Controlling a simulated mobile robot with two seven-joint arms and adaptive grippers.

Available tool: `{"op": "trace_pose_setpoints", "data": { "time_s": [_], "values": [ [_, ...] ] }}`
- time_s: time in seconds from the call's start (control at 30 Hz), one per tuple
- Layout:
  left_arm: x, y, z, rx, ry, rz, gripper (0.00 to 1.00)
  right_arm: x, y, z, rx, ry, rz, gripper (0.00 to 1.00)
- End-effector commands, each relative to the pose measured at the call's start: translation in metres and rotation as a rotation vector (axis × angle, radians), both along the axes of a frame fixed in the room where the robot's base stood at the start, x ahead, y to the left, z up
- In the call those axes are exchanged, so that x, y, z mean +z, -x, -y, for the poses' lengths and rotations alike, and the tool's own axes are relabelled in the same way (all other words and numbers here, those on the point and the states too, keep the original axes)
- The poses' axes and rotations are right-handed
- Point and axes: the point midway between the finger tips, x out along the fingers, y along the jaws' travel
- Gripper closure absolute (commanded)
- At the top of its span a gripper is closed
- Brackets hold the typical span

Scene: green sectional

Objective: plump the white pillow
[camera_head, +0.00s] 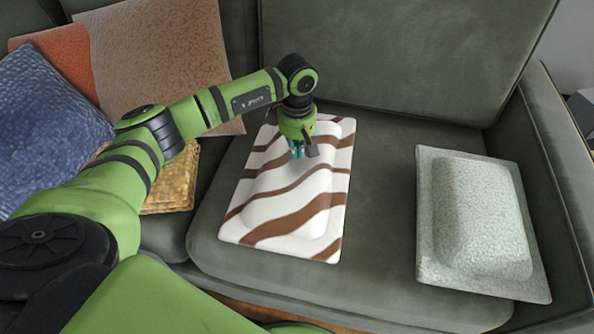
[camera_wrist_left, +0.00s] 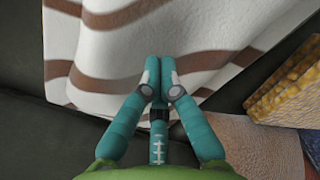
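A white pillow with wavy brown stripes (camera_head: 290,195) lies flat on the dark green sofa seat, with a raised middle. It also fills much of the top of the left wrist view (camera_wrist_left: 135,40). My left gripper (camera_head: 297,151) points down over the far part of this pillow. In the left wrist view its teal fingers (camera_wrist_left: 159,68) are together at the tips, with nothing seen between them. I cannot tell whether the tips touch the fabric. A pale grey-white pillow (camera_head: 480,215) lies to the right, apart from the gripper. My right gripper is not in view.
A blue pillow (camera_head: 45,125), an orange-red pillow (camera_head: 68,60), a tan pillow (camera_head: 160,60) and a yellow woven pillow (camera_head: 178,183) crowd the left. The sofa backrest (camera_head: 400,55) stands behind and an armrest (camera_head: 555,150) at the right. Bare seat lies between the striped and pale pillows.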

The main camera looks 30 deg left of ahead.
Motion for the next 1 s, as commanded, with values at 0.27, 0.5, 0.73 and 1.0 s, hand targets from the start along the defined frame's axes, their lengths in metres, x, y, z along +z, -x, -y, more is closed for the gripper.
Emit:
{"op": "trace_pose_setpoints", "data": {
  "time_s": [0.27,0.5,0.73,1.0],
  "values": [
    [-0.0024,0.0003,-0.0001,0.000,0.000,-0.001,1.00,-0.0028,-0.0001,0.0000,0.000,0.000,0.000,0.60],
    [-0.0033,0.0008,0.0001,0.000,-0.001,-0.003,1.00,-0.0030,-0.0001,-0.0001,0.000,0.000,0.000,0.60],
    [-0.0052,0.0012,0.0001,0.000,-0.001,-0.004,1.00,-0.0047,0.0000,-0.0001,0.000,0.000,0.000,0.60],
    [-0.0074,0.0019,0.0004,-0.001,-0.001,-0.006,1.00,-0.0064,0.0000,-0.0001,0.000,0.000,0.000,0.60]
  ]
}}
